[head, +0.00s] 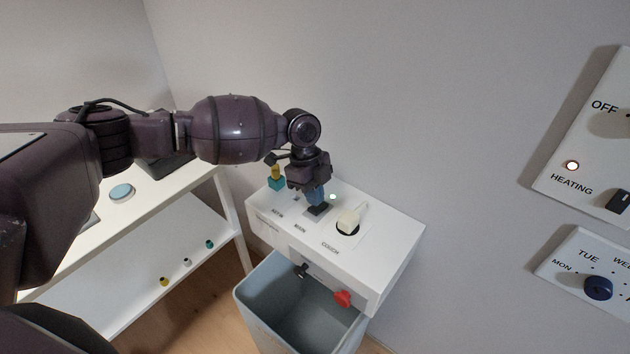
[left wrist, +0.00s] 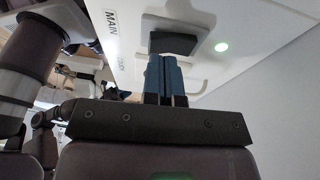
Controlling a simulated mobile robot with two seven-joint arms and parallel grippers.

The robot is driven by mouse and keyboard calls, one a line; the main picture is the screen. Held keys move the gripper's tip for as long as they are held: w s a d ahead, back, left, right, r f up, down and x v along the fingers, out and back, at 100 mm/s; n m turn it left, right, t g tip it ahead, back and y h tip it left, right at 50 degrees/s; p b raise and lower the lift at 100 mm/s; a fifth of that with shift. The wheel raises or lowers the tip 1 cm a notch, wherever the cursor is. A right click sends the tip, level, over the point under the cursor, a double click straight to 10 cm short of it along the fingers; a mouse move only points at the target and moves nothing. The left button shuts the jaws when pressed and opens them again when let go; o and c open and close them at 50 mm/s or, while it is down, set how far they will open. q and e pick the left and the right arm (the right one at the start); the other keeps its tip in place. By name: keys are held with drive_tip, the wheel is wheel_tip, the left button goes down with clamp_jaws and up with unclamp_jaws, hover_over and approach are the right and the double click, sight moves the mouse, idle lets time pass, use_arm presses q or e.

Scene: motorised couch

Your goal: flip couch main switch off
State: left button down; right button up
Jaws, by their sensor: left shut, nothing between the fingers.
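The main switch (head: 318,209) is a dark rocker on top of a white control box (head: 385,236), behind the MAIN label. In the left wrist view the black switch (left wrist: 172,43) sits in a pale plate beside the MAIN lettering. My right gripper is not in view.
A cream lever (head: 350,219) stands close by on the box, near the COUCH label. A red knob (head: 343,298) juts from the front above a grey bin (head: 262,309). A white shelf (head: 130,270) stands left. Wall panels (head: 590,150) are at right.

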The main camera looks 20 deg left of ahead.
use_arm(q)
drive_tip(key=shift+s+f, duration=0.1)
drive_tip(key=shift+f, duration=0.25)
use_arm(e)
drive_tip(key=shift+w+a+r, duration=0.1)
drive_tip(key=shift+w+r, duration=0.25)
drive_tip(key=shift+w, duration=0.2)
use_arm(q)
drive_tip(key=shift+f, duration=0.1)
